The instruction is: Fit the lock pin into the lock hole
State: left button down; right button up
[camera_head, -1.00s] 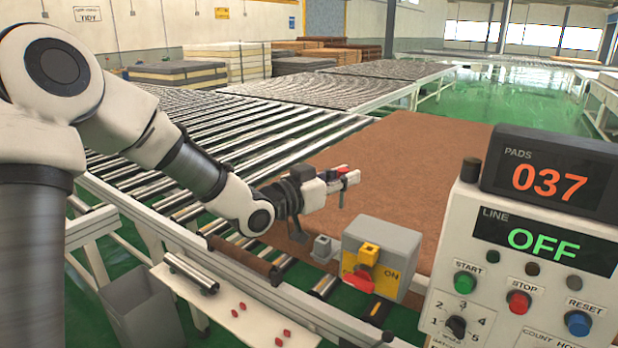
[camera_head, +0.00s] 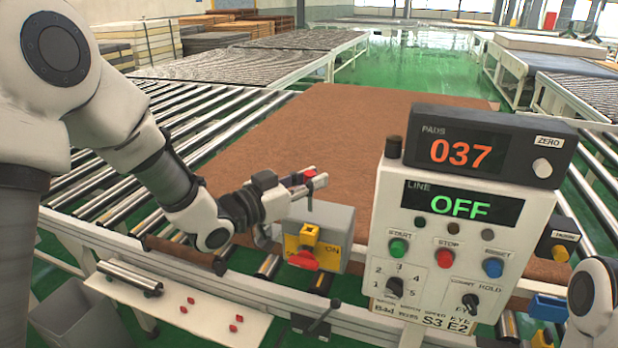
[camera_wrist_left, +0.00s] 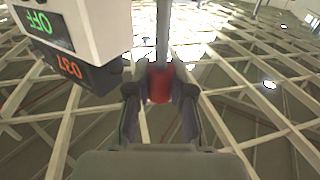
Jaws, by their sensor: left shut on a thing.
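My left gripper (camera_head: 314,183) is shut on a small red piece (camera_head: 310,172), seen at its fingertips. In the left wrist view the red piece (camera_wrist_left: 159,86) sits between the two fingers, with a grey rod (camera_wrist_left: 163,38) extending from it; I take this for the lock pin. The gripper is just above the top of a grey switch box (camera_head: 334,221), apparently clear of it. The box has a yellow block (camera_head: 308,238) and a red handle (camera_head: 303,261) on its front. I cannot make out the lock hole. My right gripper is out of view.
A control panel (camera_head: 440,268) with a pads counter (camera_head: 520,146) stands right of the switch box. A brown pad (camera_head: 330,125) lies on the rollers behind. A white shelf (camera_head: 160,312) with small red pieces is at lower left. My right arm is at the lower right edge.

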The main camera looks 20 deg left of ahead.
aim_at(310, 222)
pick_arm(q)
notch_tip(310, 222, down, 3)
jog(key=shift+w+d+r+b, duration=0.1)
jog(key=shift+w+b, duration=0.05)
jog(key=shift+b, duration=0.6)
jog(key=shift+a+f+b, duration=0.25)
jog(key=shift+f+b, duration=0.1)
jog(key=shift+f, duration=0.1)
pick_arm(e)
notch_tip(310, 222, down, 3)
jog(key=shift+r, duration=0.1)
pick_arm(q)
jog(key=shift+d, duration=0.15)
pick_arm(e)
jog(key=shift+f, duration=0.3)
pick_arm(q)
jog(key=shift+f+b, duration=2.9)
jog(key=shift+f, duration=0.25)
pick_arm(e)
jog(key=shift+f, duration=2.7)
pick_arm(q)
jog(key=c, duration=0.9)
grip_release()
jog(key=shift+c, duration=0.2)
jog(key=shift+r, duration=0.1)
